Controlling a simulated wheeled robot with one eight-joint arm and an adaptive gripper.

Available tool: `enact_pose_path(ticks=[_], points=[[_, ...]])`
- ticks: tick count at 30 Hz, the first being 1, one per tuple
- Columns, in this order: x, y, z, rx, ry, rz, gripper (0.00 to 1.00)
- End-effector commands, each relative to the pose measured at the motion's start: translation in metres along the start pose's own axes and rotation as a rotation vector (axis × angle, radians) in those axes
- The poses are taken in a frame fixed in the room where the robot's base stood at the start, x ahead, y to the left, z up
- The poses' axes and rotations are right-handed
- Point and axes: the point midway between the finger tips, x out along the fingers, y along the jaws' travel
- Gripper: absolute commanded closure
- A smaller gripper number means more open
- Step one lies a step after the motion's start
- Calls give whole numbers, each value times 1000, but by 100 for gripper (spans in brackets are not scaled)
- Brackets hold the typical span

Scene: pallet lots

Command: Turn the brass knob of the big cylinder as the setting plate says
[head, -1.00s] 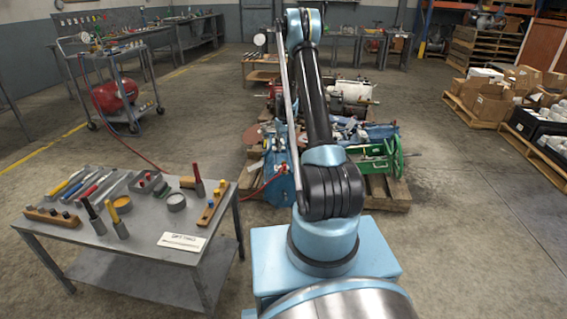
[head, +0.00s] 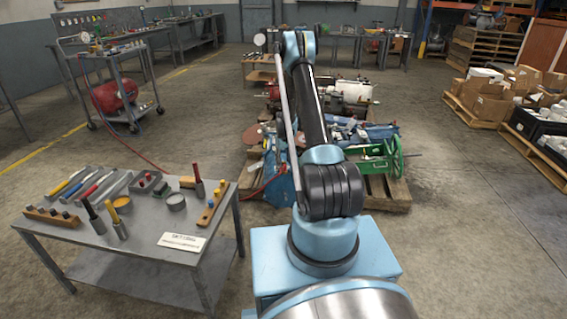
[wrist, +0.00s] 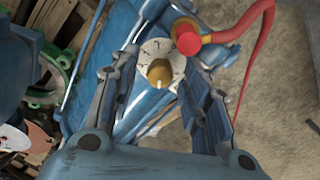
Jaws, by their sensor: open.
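In the wrist view, the brass knob (wrist: 159,73) sits on a round pale dial (wrist: 160,50) with dark marks, on a blue cylinder body (wrist: 133,118). My gripper (wrist: 160,62) is open, with one finger on each side of the knob. I see a gap between the knob and the fingers; how far above it they are is unclear. The setting plate (head: 183,241) is a small white card at the front right of the near workbench. Its lettering is too small to read fully. In the head view, my arm hides the gripper and knob.
A red-capped fitting (wrist: 187,43) with a red hose (wrist: 262,18) stands close to the dial and right finger. A green flanged part (head: 395,153) and other machinery crowd the pallet (head: 395,190). The workbench (head: 140,240) holds several tools. Floor to the right is open.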

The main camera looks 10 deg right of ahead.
Motion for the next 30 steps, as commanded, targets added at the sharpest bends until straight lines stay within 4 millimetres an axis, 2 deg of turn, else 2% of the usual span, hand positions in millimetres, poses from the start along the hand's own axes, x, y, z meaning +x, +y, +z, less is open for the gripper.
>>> enact_pose_path(ticks=[2, 8, 20, 30], points=[[0, 0, 0, 0, 0, 0, 57], [0, 0, 0, 0, 0, 0, 100], [0, 0, 0, 38, -1, 3, 100], [0, -1, -1, 260, -7, 18, 100]])
